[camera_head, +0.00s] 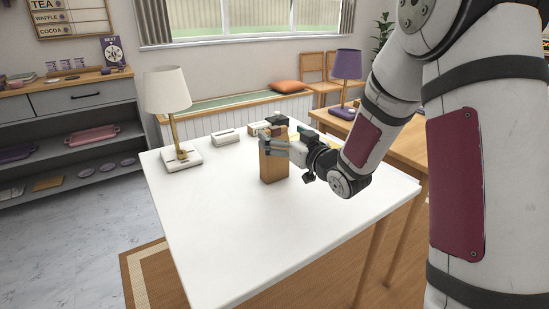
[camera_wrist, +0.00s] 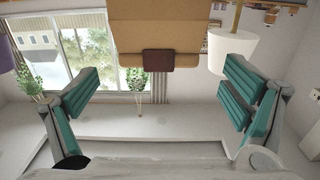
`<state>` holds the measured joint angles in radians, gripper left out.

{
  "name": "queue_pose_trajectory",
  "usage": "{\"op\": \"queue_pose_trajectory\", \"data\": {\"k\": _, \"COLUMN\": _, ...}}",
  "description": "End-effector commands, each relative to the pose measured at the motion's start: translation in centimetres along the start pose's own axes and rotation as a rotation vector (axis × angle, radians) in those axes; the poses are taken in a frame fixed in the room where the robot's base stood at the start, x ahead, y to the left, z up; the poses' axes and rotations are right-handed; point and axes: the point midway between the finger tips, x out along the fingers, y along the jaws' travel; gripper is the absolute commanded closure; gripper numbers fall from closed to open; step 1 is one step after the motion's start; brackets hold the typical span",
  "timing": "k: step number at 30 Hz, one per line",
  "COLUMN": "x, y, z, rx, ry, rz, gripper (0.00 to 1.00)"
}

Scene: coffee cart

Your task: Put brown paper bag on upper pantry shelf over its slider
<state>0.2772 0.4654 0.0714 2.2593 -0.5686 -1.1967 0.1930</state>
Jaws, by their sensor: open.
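The brown paper bag (camera_head: 273,168) stands upright on the white table in the head view. It also shows in the wrist view (camera_wrist: 165,28) at the top centre, with a dark brown patch (camera_wrist: 158,60) on it. My gripper (camera_head: 283,139) is by the upper part of the bag and partly covers it in the head view. In the wrist view its teal fingers (camera_wrist: 160,90) are spread wide, empty between them, with the bag beyond. Contact with the bag cannot be told. I cannot identify the pantry shelf or its slider for certain.
A grey unit (camera_head: 70,97) at left has open shelves with trays and discs. On the white table (camera_head: 245,235) are a white lamp (camera_head: 168,95) and small boxes (camera_head: 226,137). A purple lamp (camera_head: 346,70) stands on a wooden table behind. The white table's front is clear.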

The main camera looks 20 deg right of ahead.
Motion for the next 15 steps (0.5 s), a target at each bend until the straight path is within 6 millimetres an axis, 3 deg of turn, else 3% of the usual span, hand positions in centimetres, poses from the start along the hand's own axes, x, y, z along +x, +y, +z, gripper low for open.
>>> {"op": "queue_pose_trajectory", "data": {"k": 7, "x": 3.5, "y": 0.1, "z": -0.2, "rx": -0.001, "ry": 0.001, "rz": -0.001, "gripper": 0.07}}
{"op": "queue_pose_trajectory", "data": {"k": 15, "x": 4.2, "y": 0.1, "z": -0.2, "rx": 0.000, "ry": 0.000, "rz": 0.000, "gripper": 0.07}}
